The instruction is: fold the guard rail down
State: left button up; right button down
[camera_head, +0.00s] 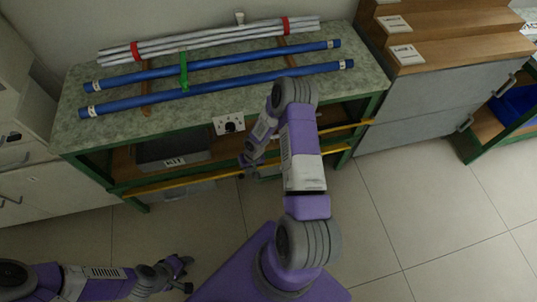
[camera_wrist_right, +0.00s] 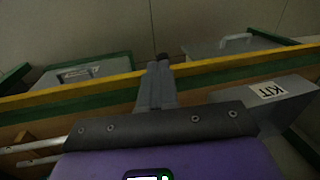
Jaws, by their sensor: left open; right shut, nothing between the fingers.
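The yellow guard rail (camera_head: 185,181) runs along the front of the bench, low and near the lower shelf. My right arm hides part of it. In the right wrist view the yellow rail (camera_wrist_right: 75,87) crosses the whole picture beside a green bar. My right gripper (camera_head: 245,166) is shut and empty at the front of the bench, near the rail. In the right wrist view its fingers (camera_wrist_right: 160,68) overlap the rail; I cannot tell whether they touch it. My left gripper (camera_head: 187,274) is open and empty above the floor, away from the bench.
The green-framed bench top (camera_head: 215,100) holds blue rods (camera_head: 225,88) and a bundle of white rods (camera_head: 215,38). A grey KIT box (camera_head: 170,150) sits on the shelf below. A stepped wooden rack (camera_head: 430,45) stands right. The tiled floor (camera_head: 430,220) is clear at right.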

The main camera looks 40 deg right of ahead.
jog(key=d+r+m+h+p, duration=0.1)
jog(key=d+h, duration=0.1)
jog(key=d, duration=1)
jog(key=b, duration=0.3)
send_over(270, 163)
jog(key=shift+g+h, duration=0.3)
notch_tip(270, 163, down, 8)
jog(key=shift+f, duration=0.7)
pick_arm(q)
jog(key=shift+f, duration=0.55)
jog(key=shift+a, duration=0.1)
pick_arm(e)
jog(key=shift+s, duration=0.1)
